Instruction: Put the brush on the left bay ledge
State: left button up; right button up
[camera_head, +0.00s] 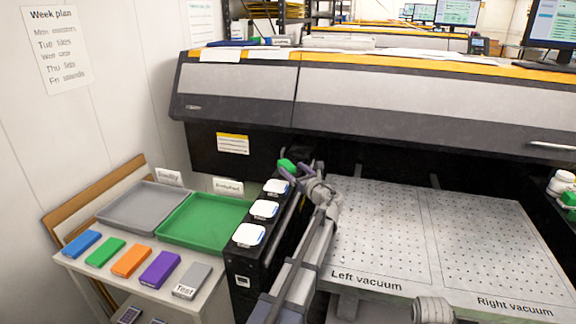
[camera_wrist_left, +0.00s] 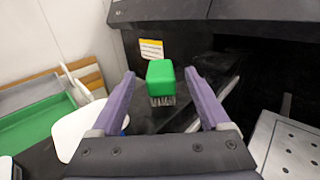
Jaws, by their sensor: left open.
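A brush with a green block top (camera_head: 287,165) and pale bristles is at the far end of the black bottle unit in the head view. In the left wrist view the green brush (camera_wrist_left: 160,76) is upright, bristles down, over a dark surface. My left gripper (camera_head: 297,171) is at the brush, with its purple fingers open. In the left wrist view the brush is between the fingertips of the left gripper (camera_wrist_left: 160,88), with a gap on both sides. The dark surface under it may be the bay ledge; I cannot tell for sure.
White-capped ink bottles (camera_head: 264,209) stand in a row on the black unit (camera_head: 243,302). A perforated vacuum bed (camera_head: 385,235) lies right of my left arm. Left are a grey tray (camera_head: 121,224), a green tray (camera_head: 203,243) and several coloured blocks. The printer body (camera_head: 380,95) overhangs behind.

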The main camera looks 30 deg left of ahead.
pick_arm(q)
jog(key=v, duration=0.6)
jog(key=shift+s+d, duration=0.15)
